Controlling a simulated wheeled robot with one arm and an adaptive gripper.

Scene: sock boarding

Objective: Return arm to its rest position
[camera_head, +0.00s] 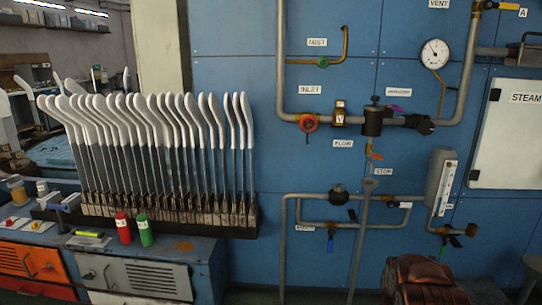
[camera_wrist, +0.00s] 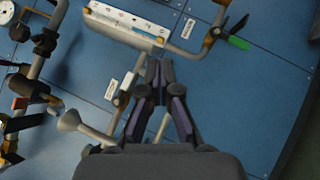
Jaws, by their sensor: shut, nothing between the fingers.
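My gripper (camera_wrist: 160,72) shows in the wrist view, with its two dark fingers meeting at the tips. It is shut and empty, in front of the blue panel wall (camera_wrist: 235,105) and its pipes. My gripper and arm do not show in the head view. In the head view, a long row of sock boards (camera_head: 150,125) with white socks on their upper ends stands in a dark rack (camera_head: 215,228) at the left.
The blue panel carries grey pipes (camera_head: 282,80), a gauge (camera_head: 435,54), a red valve (camera_head: 308,122) and a STEAM box (camera_head: 510,135). Red (camera_head: 123,228) and green (camera_head: 145,230) bottles stand on the bench (camera_head: 190,250). A brown motor-like unit (camera_head: 420,282) sits at the lower right.

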